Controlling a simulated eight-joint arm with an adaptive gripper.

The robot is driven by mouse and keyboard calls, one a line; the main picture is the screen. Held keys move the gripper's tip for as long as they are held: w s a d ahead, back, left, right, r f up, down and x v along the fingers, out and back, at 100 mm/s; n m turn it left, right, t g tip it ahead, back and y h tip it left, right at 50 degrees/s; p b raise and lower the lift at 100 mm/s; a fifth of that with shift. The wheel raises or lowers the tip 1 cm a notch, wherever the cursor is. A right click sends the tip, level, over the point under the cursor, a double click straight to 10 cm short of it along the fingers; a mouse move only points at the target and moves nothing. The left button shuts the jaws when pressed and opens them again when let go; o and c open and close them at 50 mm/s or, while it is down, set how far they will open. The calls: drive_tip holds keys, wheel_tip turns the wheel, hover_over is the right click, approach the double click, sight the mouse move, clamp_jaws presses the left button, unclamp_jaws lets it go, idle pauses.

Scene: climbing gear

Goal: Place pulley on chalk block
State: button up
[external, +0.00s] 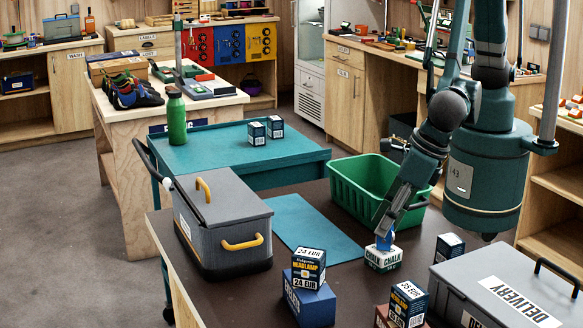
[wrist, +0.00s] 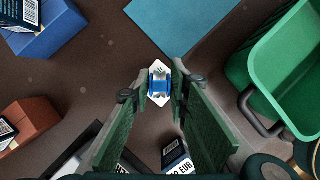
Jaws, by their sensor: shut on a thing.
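The blue pulley (external: 385,241) is between the fingertips of my gripper (external: 383,232), which is shut on it. In the wrist view the pulley (wrist: 160,84) sits between the two green fingers (wrist: 161,88). The white and green chalk block (external: 383,260) stands on the dark table directly below the pulley. A pale corner of the chalk block (wrist: 159,68) shows behind the pulley in the wrist view. The pulley is at the block's top; I cannot tell whether they touch. The fingers hide part of the pulley.
A green bin (external: 358,190) stands behind the block, and a teal mat (external: 312,225) lies to its left. Headlamp boxes (external: 308,268) on a blue box (external: 310,302), a small box (external: 450,247), a grey delivery case (external: 490,290) and a grey cooler (external: 220,225) surround it.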

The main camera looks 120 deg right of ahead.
drive_tip(key=shift+f, duration=0.15)
drive_tip(key=o, duration=0.9)
drive_tip(key=shift+v, duration=6.15)
